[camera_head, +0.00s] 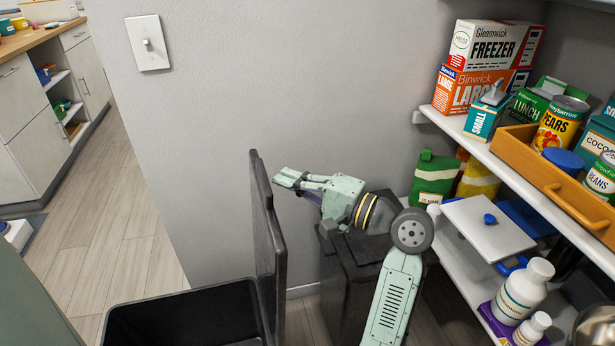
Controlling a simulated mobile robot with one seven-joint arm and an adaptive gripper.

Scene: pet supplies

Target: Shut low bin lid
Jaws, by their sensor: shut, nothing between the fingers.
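A low dark bin (150,315) stands at the bottom of the view, with its mouth uncovered. Its dark lid (266,255) stands upright along the bin's right edge, seen nearly edge-on. The bin's front is cut off by the picture's bottom edge.
A second dark bin or box (345,275) stands behind my arm. A white shelf (540,175) on the right holds boxes, cans and an orange tray (555,185). A grey wall with a switch (147,43) is behind.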

